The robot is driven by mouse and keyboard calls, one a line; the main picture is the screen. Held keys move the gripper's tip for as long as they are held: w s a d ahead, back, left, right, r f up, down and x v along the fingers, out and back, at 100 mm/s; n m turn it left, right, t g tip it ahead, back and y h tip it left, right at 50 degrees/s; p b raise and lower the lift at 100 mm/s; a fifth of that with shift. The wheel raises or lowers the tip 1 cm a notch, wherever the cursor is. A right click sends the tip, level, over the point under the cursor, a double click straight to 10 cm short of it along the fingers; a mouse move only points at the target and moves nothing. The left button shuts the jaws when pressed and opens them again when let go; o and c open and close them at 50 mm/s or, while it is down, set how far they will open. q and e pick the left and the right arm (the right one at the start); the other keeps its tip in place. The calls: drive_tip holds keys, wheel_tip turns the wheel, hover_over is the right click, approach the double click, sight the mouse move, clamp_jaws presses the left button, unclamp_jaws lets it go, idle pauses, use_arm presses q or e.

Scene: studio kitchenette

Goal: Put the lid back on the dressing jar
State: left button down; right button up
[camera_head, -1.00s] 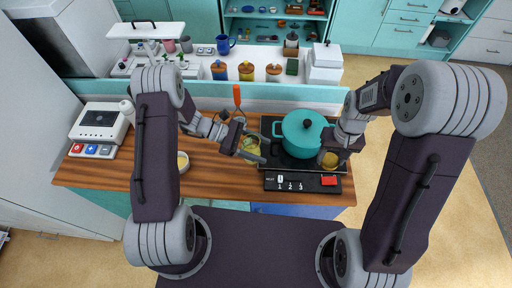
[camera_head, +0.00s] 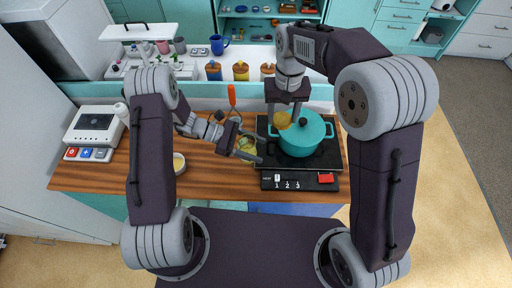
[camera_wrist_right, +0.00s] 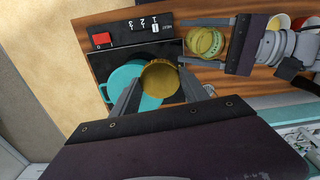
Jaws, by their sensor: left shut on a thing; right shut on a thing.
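The dressing jar (camera_head: 247,143), a greenish glass jar, stands on the wooden counter left of the hob. My left gripper (camera_head: 245,148) is shut on it; in the right wrist view the jar (camera_wrist_right: 204,42) shows between the left gripper's fingers, its top uncovered. My right gripper (camera_head: 283,114) is shut on the gold round lid (camera_head: 281,121) and holds it above the hob, at the back left of the pot. In the right wrist view the lid (camera_wrist_right: 161,79) sits between both fingertips. The lid is apart from the jar, to its right in the head view.
A lidded turquoise pot (camera_head: 308,140) stands on the black hob (camera_head: 329,158), close beside the lid. An orange-handled utensil (camera_head: 232,96) stands behind the jar. A small bowl (camera_head: 178,162) is at left. Several jars line the shelf behind. The counter between bowl and jar is fairly clear.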

sight(247, 135)
drive_tip(key=s+a+n, duration=0.3)
drive_tip(key=a, duration=0.7)
drive_tip(key=shift+a+r, duration=0.15)
drive_tip(key=shift+r, duration=0.25)
drive_tip(key=shift+f, duration=0.15)
drive_tip(key=shift+f, duration=1.9)
drive_tip(key=shift+s, duration=0.1)
drive_tip(key=shift+f, duration=0.85)
drive_tip(key=shift+f, duration=0.95)
